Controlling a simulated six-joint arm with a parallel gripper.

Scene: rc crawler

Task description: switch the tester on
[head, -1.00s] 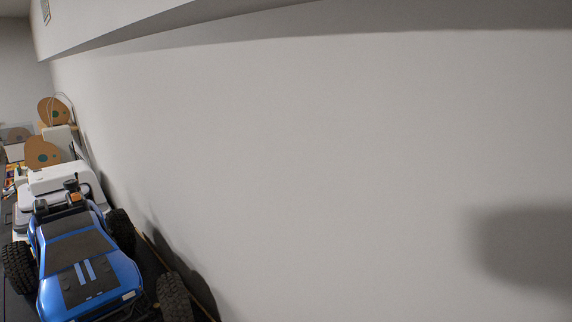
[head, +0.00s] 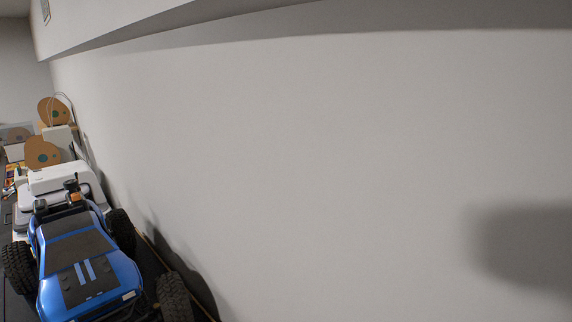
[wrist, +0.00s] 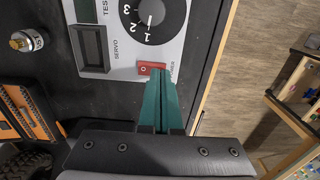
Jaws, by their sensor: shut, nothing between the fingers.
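The fingers hide part of the switch and the lettering. I cannot tell whether they touch the switch, or which way it is set. I cannot make out the tester or my gripper in the head view.
A blue crawler (head: 90,270) stands by the wall (head: 330,150) in the head view. In the wrist view, a small metal jar (wrist: 27,40) and an orange and black item (wrist: 30,115) lie left on the dark table. The table edge and wooden floor (wrist: 260,70) are at right.

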